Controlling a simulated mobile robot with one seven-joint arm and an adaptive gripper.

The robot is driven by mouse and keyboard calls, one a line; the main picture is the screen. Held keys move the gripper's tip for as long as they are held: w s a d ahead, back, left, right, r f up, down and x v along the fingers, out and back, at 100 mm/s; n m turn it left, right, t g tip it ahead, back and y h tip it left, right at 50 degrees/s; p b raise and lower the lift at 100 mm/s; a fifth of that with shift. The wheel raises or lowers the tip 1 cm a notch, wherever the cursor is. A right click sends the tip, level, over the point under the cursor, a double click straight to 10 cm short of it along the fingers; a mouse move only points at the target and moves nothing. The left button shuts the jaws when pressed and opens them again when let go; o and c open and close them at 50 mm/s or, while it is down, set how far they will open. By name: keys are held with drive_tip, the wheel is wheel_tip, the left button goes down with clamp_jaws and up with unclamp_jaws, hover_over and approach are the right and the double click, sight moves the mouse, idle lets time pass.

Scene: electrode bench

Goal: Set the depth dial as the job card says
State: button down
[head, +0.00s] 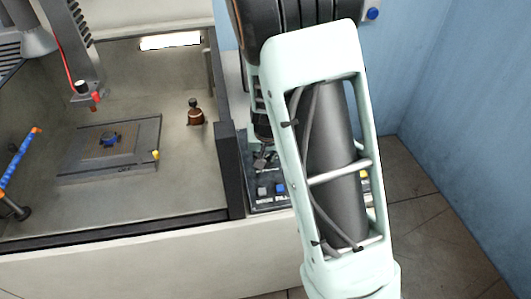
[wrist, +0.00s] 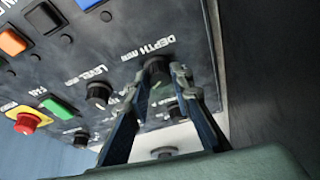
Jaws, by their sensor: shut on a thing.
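The control panel (wrist: 120,40) is dark, with white lettering, and fills much of the wrist view, tilted. The depth dial (wrist: 156,66) is a dark round knob beside the word DEPTH. My gripper (wrist: 160,80) has its two fingers around this dial and is shut on it. The fingers hide the dial's sides, and I cannot read its pointer or setting. In the head view the panel (head: 268,205) shows only in part, because my arm covers its right side. The dial is not visible there. I cannot make out a job card in either view.
A level knob (wrist: 98,94) sits left of the dial. Green (wrist: 57,109), orange (wrist: 12,42) and red (wrist: 27,124) buttons are further left. An enclosure with a flat plate (head: 75,155), a brown bottle (head: 195,113) and a blue hose (head: 18,160) stands left of the panel.

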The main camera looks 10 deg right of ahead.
drive_tip(key=c, duration=1.7)
unclamp_jaws()
drive_tip(key=shift+r, duration=0.1)
drive_tip(key=shift+v, duration=5.9)
drive_tip(key=shift+s, duration=0.1)
